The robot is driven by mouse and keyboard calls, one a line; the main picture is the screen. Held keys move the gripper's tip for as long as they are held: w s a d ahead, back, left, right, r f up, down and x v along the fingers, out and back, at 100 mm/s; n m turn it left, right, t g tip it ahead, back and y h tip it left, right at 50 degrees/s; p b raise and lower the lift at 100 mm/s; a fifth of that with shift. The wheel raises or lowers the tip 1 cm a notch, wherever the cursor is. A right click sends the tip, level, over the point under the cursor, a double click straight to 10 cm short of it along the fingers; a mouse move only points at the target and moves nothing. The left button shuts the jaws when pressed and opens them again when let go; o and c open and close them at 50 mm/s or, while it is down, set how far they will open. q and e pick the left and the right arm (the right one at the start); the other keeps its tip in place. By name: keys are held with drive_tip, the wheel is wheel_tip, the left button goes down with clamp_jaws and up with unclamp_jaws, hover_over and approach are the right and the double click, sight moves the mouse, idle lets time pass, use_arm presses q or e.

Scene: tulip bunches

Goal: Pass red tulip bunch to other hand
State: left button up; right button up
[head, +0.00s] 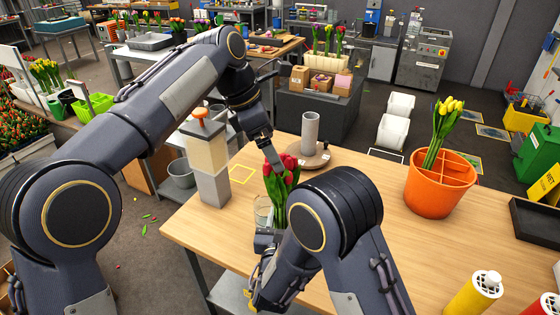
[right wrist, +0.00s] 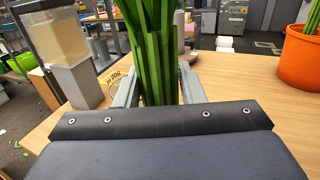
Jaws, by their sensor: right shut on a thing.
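The red tulip bunch (head: 283,172) stands roughly upright over the near left part of the wooden table, red heads up and green stems down. My right gripper (head: 266,243) is shut on its stems. In the right wrist view the green stems (right wrist: 156,60) rise between the two fingers of my right gripper (right wrist: 158,88); the heads are out of that view. My left gripper (head: 269,150) reaches down from above, its fingers right beside the red heads. I cannot tell whether it touches them or how wide its jaws are.
A grey cylinder (head: 310,132) stands on a round brown base. An orange divided bucket (head: 441,190) holds yellow tulips (head: 446,122). A dispenser (head: 208,160) stands at the left edge. The table's middle (head: 370,175) is clear.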

use_arm(q)
drive_tip(key=x, duration=0.7)
drive_tip(key=shift+f, duration=0.4)
drive_tip(key=shift+d, duration=0.15)
drive_tip(key=c, duration=0.9)
drive_tip(key=shift+r, duration=0.1)
drive_tip(key=shift+c, duration=1.1)
use_arm(e)
drive_tip(key=o, duration=1.3)
drive_tip(key=shift+c, duration=0.2)
